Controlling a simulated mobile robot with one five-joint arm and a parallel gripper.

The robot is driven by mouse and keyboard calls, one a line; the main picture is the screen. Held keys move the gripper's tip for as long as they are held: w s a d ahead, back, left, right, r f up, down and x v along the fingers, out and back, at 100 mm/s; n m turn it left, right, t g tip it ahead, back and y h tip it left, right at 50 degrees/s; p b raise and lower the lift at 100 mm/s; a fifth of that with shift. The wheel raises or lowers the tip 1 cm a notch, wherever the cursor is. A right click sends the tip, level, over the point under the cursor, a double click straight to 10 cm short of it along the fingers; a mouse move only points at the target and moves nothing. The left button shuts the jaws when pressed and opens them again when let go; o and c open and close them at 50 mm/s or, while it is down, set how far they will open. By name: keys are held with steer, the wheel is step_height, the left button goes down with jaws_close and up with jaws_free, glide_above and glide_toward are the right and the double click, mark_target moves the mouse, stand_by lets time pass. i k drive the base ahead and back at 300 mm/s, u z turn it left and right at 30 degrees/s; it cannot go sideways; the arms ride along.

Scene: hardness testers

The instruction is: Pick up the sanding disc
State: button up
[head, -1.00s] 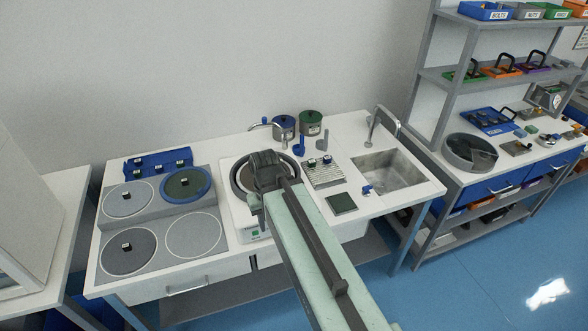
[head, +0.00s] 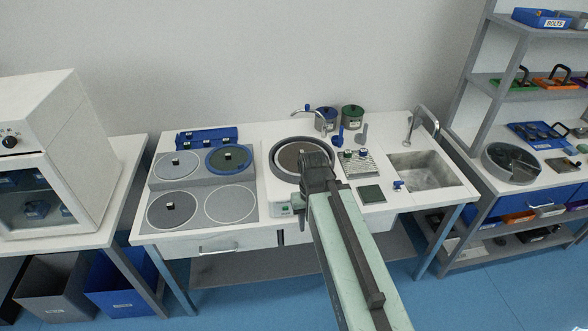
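Several flat round discs lie on the left of the white bench. I cannot tell which is the sanding disc. My gripper (head: 317,172) is over the front right of that bowl, hiding part of it. Its fingertips are hard to make out, and whether it touches anything is unclear.
A blue rack (head: 206,138) stands behind the discs, and an outlined circle (head: 230,204) in front right is empty. A tap (head: 310,113), two lidded pots (head: 352,117) and a sink (head: 425,171) are nearby. A white cabinet (head: 60,150) stands left.

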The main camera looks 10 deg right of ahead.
mark_target(302, 154)
steer(key=k, duration=0.6)
steer(key=z, duration=0.1)
steer(key=i, duration=1)
steer(key=u, duration=3.4)
steer(key=k, duration=0.95)
steer(key=z, duration=0.3)
